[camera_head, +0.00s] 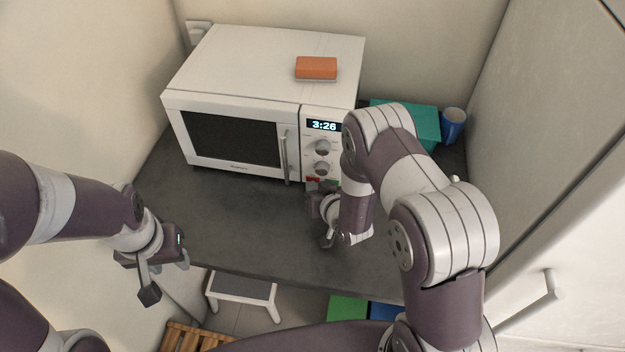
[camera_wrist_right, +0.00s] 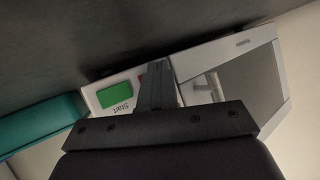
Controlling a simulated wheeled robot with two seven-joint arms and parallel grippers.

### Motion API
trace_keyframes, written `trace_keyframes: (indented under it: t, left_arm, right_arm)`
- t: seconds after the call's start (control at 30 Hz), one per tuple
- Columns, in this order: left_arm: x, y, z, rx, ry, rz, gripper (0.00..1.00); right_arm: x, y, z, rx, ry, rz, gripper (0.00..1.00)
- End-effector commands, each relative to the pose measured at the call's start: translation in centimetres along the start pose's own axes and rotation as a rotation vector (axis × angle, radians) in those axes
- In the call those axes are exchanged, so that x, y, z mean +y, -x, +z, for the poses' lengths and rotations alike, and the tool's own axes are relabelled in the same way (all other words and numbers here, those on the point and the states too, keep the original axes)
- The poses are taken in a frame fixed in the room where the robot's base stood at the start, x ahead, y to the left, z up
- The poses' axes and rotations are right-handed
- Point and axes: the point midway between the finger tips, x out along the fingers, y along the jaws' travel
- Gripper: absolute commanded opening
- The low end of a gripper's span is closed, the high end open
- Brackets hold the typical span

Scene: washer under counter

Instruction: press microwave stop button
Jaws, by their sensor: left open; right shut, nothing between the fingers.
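The white microwave (camera_head: 232,89) stands at the back of the dark counter, its door closed. Its right-hand panel has a display reading 3:26, two knobs, and a red button (camera_head: 312,181) beside a green button (camera_head: 333,183) at the bottom. My right gripper (camera_head: 318,187) is shut and empty, right at the front of these buttons; contact cannot be told. My left gripper (camera_head: 167,276) is open and empty at the counter's left front.
An orange block (camera_head: 316,68) lies on top of the microwave. A teal box (camera_head: 420,124) and a blue cup (camera_head: 453,124) stand to its right. A stool (camera_head: 242,287) is below the counter edge. The middle counter (camera_head: 240,225) is clear.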

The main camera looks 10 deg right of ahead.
Motion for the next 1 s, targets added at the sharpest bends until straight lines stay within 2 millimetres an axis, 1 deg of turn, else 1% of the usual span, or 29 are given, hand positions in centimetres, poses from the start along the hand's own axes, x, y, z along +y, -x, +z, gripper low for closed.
trace_keyframes:
  t: [0.33, 0.6, 0.9, 1.0]
  left_arm:
    - [0.0, 0.0, 0.0, 0.000, 0.000, 0.000, 0.43]
    - [0.0, 0.2, 0.0, 0.000, 0.000, 0.000, 0.43]
    - [0.0, 0.2, 0.0, 0.000, 0.000, 0.000, 0.43]
    - [0.0, 0.4, -0.1, 0.000, 0.000, 0.000, 0.43]
  right_arm:
    - [-0.1, 0.1, -0.1, 0.003, 0.000, 0.000, 0.00]
    - [-0.8, 1.0, 0.6, 0.001, 0.001, -0.001, 0.00]
    - [-0.8, 1.1, 0.7, 0.002, 0.000, 0.000, 0.00]
    - [-1.1, 1.5, 1.0, 0.000, 0.000, -0.001, 0.00]
